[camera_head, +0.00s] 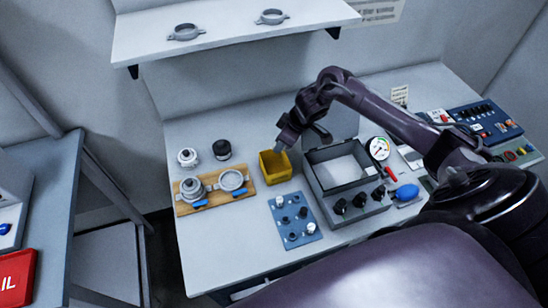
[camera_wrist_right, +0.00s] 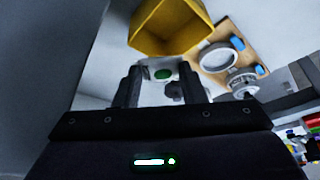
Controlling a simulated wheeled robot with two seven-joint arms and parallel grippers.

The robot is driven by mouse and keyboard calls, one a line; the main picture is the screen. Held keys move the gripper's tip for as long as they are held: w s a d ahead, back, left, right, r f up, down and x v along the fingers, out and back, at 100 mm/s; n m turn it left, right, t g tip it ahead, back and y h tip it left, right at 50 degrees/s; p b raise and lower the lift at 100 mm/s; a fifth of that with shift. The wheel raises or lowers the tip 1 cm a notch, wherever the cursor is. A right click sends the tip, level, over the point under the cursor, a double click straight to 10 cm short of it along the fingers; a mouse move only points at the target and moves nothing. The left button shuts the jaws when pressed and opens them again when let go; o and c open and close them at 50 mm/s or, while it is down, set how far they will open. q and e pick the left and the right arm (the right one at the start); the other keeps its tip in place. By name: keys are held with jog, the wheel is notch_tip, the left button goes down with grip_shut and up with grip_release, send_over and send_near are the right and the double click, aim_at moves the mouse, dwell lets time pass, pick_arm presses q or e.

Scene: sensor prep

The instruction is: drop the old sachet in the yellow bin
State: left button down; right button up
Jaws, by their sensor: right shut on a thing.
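The yellow bin (camera_head: 275,168) stands on the bench between a wooden board and a dark-rimmed box. My right gripper (camera_head: 281,147) is just above the bin's back edge, pointing down. In the right wrist view, the bin (camera_wrist_right: 168,28) shows at the top, beyond the fingertips. There my right gripper (camera_wrist_right: 160,85) is shut on a small pale thing with a green spot, which appears to be the sachet (camera_wrist_right: 162,73). The sachet is hard to make out in the head view. My left gripper is out of view.
The wooden board (camera_head: 240,196) left of the bin holds ring-shaped metal parts with blue handles. A dark-rimmed box (camera_head: 340,185) is close on the right. A blue panel with knobs (camera_head: 295,235) lies in front. A shelf (camera_head: 225,43) overhangs the back.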

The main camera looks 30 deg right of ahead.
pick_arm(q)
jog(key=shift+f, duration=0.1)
pick_arm(e)
jog(key=shift+d+f, duration=0.1)
jog(key=o, duration=1)
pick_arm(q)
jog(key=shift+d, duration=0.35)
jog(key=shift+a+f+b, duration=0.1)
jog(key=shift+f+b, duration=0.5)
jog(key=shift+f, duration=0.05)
pick_arm(e)
jog(key=v, duration=0.7)
jog(key=shift+s+r, duration=0.15)
jog(key=shift+r, duration=0.2)
jog(key=shift+d, duration=0.1)
